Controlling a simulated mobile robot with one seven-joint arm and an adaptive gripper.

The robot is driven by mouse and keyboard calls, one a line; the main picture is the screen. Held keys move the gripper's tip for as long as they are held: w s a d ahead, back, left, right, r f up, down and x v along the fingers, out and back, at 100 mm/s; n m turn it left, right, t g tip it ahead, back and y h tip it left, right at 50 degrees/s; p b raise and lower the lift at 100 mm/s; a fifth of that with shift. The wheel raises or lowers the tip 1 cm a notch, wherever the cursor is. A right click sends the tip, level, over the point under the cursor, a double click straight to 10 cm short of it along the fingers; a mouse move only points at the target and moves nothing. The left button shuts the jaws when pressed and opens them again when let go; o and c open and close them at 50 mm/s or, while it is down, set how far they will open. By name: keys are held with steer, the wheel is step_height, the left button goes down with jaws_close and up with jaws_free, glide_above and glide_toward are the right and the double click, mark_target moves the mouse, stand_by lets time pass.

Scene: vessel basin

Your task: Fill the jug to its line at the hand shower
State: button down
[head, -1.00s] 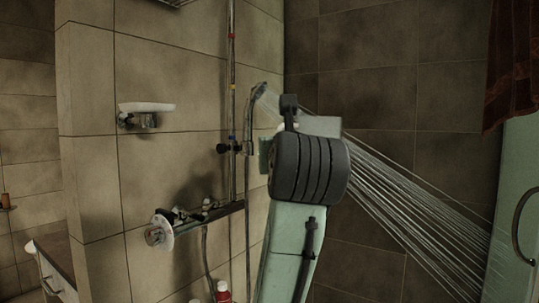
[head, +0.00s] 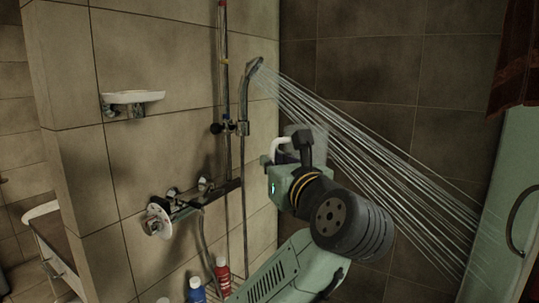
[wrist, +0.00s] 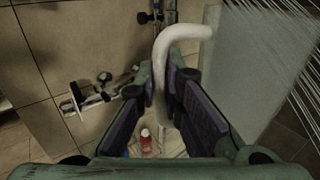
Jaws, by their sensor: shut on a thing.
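The hand shower (head: 254,72) hangs in its holder on the wall rail, and several thin streams of water leave it toward the lower right. The jug (head: 318,135) is clear with a white handle (head: 285,147). My gripper (head: 283,165) is shut on that handle, below and right of the shower head. In the wrist view the handle (wrist: 163,50) stands between my fingers and the translucent jug wall (wrist: 245,75) is to the right. Streams cross the jug's upper right there; I cannot tell whether water enters it. The fill line and water level cannot be made out.
The mixer tap (head: 185,205) sticks out from the tiled wall at left, below a white soap dish (head: 132,97). Red (head: 222,272) and blue (head: 196,290) bottles stand low by the wall. A pale green door (head: 510,200) is at far right.

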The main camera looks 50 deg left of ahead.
steer(key=shift+a+f, duration=0.2)
steer(key=shift+w+a, duration=0.1)
steer(key=shift+w, duration=0.05)
steer(key=w+a+p, duration=0.1)
steer(key=w+a, duration=0.3)
steer(key=w, duration=0.3)
steer(key=shift+a, duration=0.3)
stand_by(0.3)
steer(key=w+a+p, duration=0.3)
steer(key=w+a, duration=0.4)
steer(key=w, duration=0.4)
steer(key=shift+p, duration=0.35)
steer(key=shift+s, duration=0.15)
